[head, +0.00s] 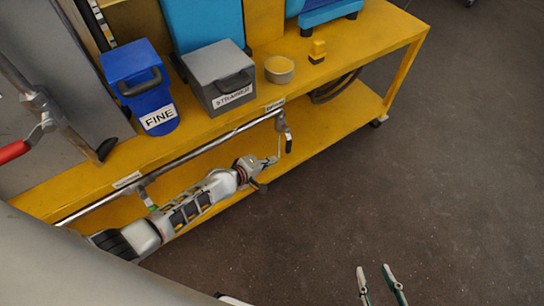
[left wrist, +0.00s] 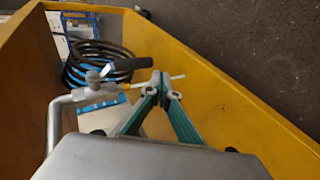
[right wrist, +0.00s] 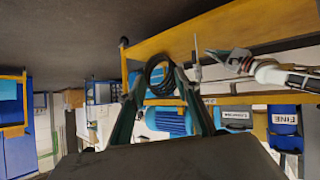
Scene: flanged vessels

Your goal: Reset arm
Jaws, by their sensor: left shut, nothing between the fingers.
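My left gripper (head: 272,161) is beside the lower front of the yellow bench (head: 345,47). In the left wrist view its fingers meet at the tips (left wrist: 161,88), with nothing between them. A metal pipe with a valve fitting (left wrist: 95,88) is close to the left of those fingers, and its end also shows in the head view (head: 283,125). I cannot tell if they touch. My right gripper (head: 381,284) is over bare floor, its two green fingers apart and empty. They also show apart in the right wrist view (right wrist: 158,78).
A coiled black hose (left wrist: 90,62) lies on the lower shelf. The floor (head: 440,170) at right is clear.

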